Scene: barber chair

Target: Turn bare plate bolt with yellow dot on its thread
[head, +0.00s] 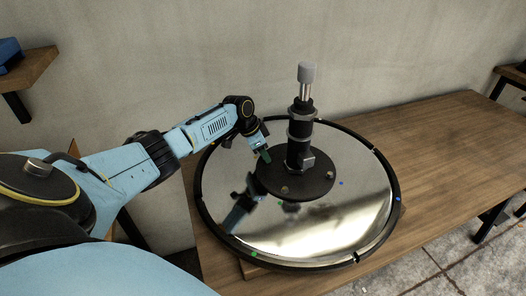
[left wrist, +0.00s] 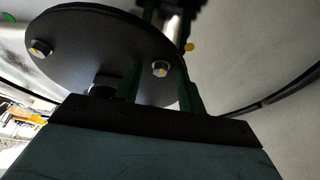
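The dark round plate (head: 310,188) sits around the column's foot on the mirror-like disc. A bolt (head: 284,189) shows on its near side. In the left wrist view the plate (left wrist: 100,40) carries a silver bolt with a yellowish centre (left wrist: 160,68) between my finger tips in the picture, and a similar bolt (left wrist: 40,48) at the left. A darker bolt (left wrist: 104,86) is partly hidden beside my left finger. A yellow dot (left wrist: 188,46) lies by the plate's edge. My left gripper (head: 266,157) is open at the plate's left edge; contact is unclear. My right gripper is out of view.
The black column (head: 300,135) with a grey cap rises from the plate's middle, close to my gripper. The mirror disc has a raised black rim (head: 393,190) and a blue dot (head: 341,183). The wooden bench (head: 440,130) is clear at the right.

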